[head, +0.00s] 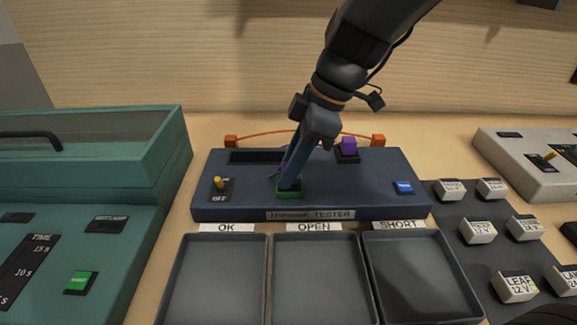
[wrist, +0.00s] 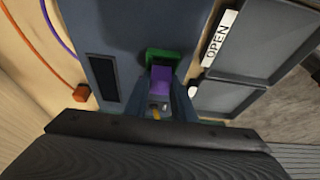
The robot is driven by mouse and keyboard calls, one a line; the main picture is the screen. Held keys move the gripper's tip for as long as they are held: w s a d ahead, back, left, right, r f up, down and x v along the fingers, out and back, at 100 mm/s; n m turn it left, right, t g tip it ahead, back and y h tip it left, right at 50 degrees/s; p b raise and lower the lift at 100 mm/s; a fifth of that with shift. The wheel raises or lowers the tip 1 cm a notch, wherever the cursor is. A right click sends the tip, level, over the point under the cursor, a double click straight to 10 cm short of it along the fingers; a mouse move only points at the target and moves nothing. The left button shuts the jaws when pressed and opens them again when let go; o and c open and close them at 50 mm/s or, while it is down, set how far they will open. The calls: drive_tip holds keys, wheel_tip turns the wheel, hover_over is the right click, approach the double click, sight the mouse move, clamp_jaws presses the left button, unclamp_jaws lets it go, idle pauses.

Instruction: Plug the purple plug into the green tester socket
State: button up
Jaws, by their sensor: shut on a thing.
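The green tester socket (head: 289,193) sits at the front middle of the dark blue tester. My gripper (head: 291,180) reaches down to it and hides part of it. In the wrist view my gripper (wrist: 163,86) is shut on a purple plug (wrist: 161,76), at the green socket (wrist: 158,54), whose green edge shows beyond and beside the plug. I cannot tell how deep the plug sits in the socket. In the head view the held plug is mostly hidden by my fingers. Another purple block (head: 348,146) stands in a dark holder at the tester's back right.
An orange cable arches behind the tester between two orange blocks (head: 231,141) (head: 378,140). A yellow switch (head: 218,183) and a blue button (head: 404,187) flank the socket. Three grey trays (head: 270,280) lie in front, a teal machine (head: 85,230) left, labelled white blocks (head: 478,231) right.

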drive_tip(key=shift+f+b, duration=0.3)
drive_tip(key=shift+b, duration=0.05)
drive_tip(key=shift+s+d+f+b, duration=0.15)
drive_tip(key=shift+s+f+b, duration=0.05)
drive_tip(key=shift+f+b, duration=0.2)
idle(0.9)
drive_tip(key=o, duration=1.1)
drive_tip(key=c, duration=0.4)
drive_tip(key=shift+o, duration=0.9)
drive_tip(key=shift+f, duration=0.1)
drive_tip(key=shift+r+p, duration=0.3)
drive_tip(key=shift+r, duration=0.1)
drive_tip(key=o, duration=0.3)
drive_tip(key=shift+w+r+p, duration=0.1)
drive_tip(key=shift+r+p, duration=0.25)
drive_tip(key=shift+r, duration=0.2)
drive_tip(key=shift+w+r+p, duration=0.1)
drive_tip(key=shift+r+p, duration=1.55)
drive_tip(key=shift+r, duration=1.2)
drive_tip(key=shift+a, duration=0.2)
